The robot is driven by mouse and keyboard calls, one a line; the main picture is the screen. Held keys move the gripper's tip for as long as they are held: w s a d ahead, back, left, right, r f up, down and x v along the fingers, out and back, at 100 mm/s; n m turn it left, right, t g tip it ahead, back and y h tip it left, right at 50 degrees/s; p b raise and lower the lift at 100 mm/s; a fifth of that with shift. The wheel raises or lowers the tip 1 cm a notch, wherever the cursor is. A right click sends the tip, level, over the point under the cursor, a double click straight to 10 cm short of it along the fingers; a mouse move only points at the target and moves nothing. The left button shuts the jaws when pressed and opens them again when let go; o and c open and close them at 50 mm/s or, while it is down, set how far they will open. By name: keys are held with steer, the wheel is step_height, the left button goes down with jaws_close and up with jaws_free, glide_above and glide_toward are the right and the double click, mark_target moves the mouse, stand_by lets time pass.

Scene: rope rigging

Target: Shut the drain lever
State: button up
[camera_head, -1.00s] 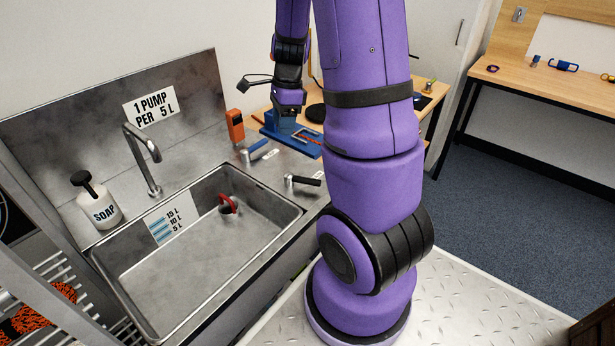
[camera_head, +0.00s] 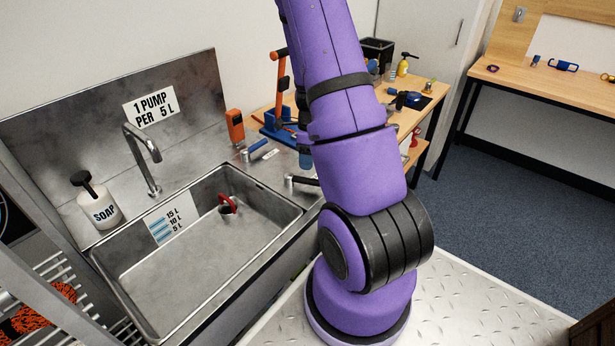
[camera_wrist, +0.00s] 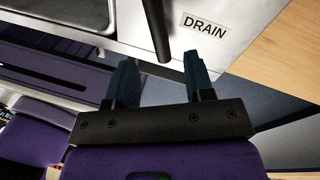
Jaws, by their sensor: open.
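The drain lever (camera_head: 301,180) has a black handle on a metal base, on the sink counter's right side in the head view. My purple arm partly covers its right end. In the wrist view the black lever (camera_wrist: 156,26) comes down from the top edge beside a DRAIN label (camera_wrist: 206,24). My gripper (camera_wrist: 160,66) is open, with its two dark blue fingers apart. The lever's free end shows just ahead of the gap between the fingertips; I cannot tell whether it touches.
The steel sink (camera_head: 120,262) holds a red-handled plug piece (camera_head: 228,205). A faucet (camera_head: 143,158), soap bottle (camera_head: 98,203) and blue-handled lever (camera_head: 256,147) stand around it. A wooden bench (camera_head: 412,110) with tools lies behind my arm.

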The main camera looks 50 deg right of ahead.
mark_target(304, 182)
steer(key=shift+s+a+f, duration=0.1)
steer(key=shift+a+f, duration=0.1)
steer(key=shift+f, duration=0.8)
steer(key=shift+s+a+f, duration=0.1)
steer(key=shift+a+f, duration=0.1)
steer(key=shift+f, duration=0.8)
steer(key=shift+s+a+f, duration=0.1)
steer(key=shift+a+f, duration=0.1)
steer(key=shift+f, duration=0.8)
jaws_close()
